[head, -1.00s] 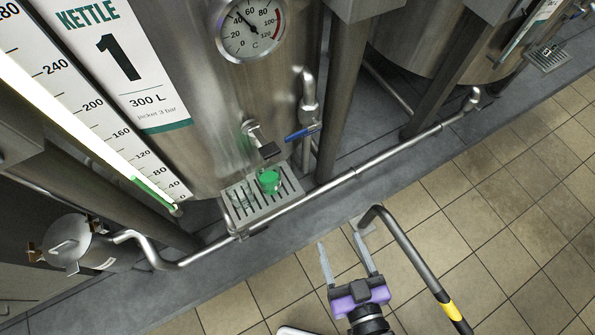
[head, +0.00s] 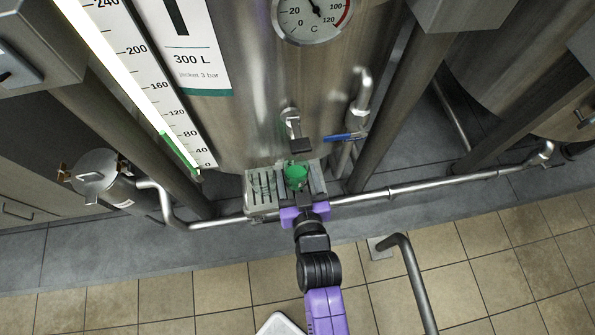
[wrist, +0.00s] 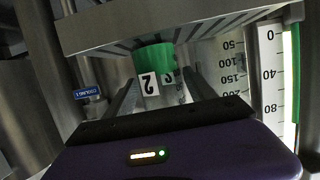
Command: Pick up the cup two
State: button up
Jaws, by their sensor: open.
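In the wrist view the picture is upside down, and the cup's green band (wrist: 154,58) and white label with a 2 show between the fingers. My gripper (head: 300,187) is open, its fingers reaching in over the tray on either side of the cup. It also shows in the wrist view (wrist: 160,92). I cannot tell whether a finger touches the cup. Its lower part is partly hidden in the head view.
The outlet valve (head: 294,128) hangs just above and behind the cup. A blue-handled valve (head: 345,137) is to the right. A steel pipe (head: 420,184) runs along the front of the tray. A kettle leg (head: 385,120) stands on the right.

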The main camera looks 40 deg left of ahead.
aim_at(295, 164)
jog(key=x, duration=0.4)
jog(key=shift+a+r, duration=0.1)
jog(key=shift+r, duration=0.1)
jog(key=shift+c, duration=0.2)
grip_shut()
jog(key=shift+r, duration=0.15)
